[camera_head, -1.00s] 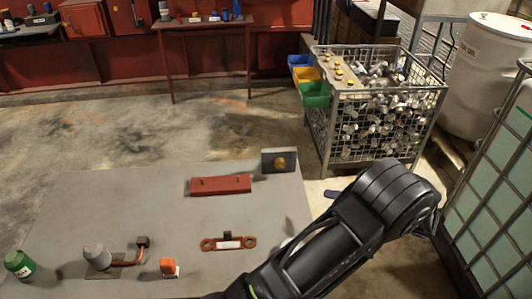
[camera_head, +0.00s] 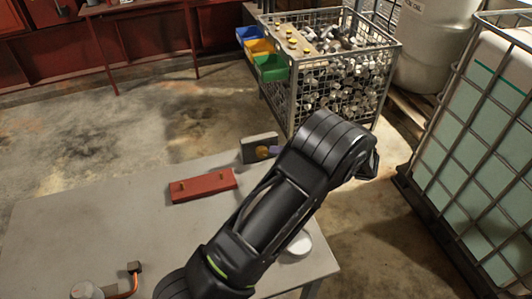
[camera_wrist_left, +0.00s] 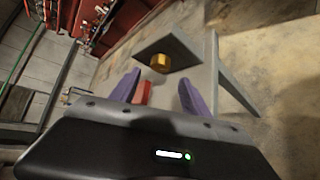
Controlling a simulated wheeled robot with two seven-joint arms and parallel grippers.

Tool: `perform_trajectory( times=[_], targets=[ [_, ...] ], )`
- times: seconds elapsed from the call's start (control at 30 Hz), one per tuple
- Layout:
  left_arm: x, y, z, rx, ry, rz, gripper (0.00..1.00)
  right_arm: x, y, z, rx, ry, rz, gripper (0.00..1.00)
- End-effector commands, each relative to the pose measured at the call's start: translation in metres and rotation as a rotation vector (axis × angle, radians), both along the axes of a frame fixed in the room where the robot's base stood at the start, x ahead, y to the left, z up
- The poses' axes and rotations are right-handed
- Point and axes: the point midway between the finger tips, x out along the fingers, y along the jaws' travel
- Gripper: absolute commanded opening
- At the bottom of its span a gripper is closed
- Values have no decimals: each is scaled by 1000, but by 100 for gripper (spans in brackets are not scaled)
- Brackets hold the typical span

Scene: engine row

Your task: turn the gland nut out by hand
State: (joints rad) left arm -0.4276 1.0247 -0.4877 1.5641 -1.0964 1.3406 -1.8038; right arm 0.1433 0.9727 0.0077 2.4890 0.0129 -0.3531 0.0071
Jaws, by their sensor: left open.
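The gland nut (camera_head: 262,152) is a brass hexagonal piece on the face of an upright grey plate (camera_head: 249,144) at the table's far right corner. In the left wrist view the nut (camera_wrist_left: 160,63) shows ahead of the fingertips, roughly between them, on the dark plate (camera_wrist_left: 181,46). My left gripper (camera_wrist_left: 160,79) is open and empty, its two purple fingers apart. My right gripper is not in view.
The grey table (camera_head: 110,222) carries a red block (camera_head: 203,186) left of the plate, and a sensor with an orange cable (camera_head: 88,290). A wire cage of metal parts (camera_head: 335,75) with coloured bins (camera_head: 271,68) stands behind. A caged tank (camera_head: 480,130) stands at right.

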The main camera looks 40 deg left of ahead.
Motion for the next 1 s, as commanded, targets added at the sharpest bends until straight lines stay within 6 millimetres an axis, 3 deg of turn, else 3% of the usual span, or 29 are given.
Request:
perform_trajectory(
  times=[0.4,0.77,1.0],
  targets=[
    [-5,54,-22,0,2,2,55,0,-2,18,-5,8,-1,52],
    [-5,60,-26,0,0,0,55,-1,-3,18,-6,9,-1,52],
    [-6,60,-26,0,0,0,36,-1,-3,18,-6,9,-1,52]
  ],
)
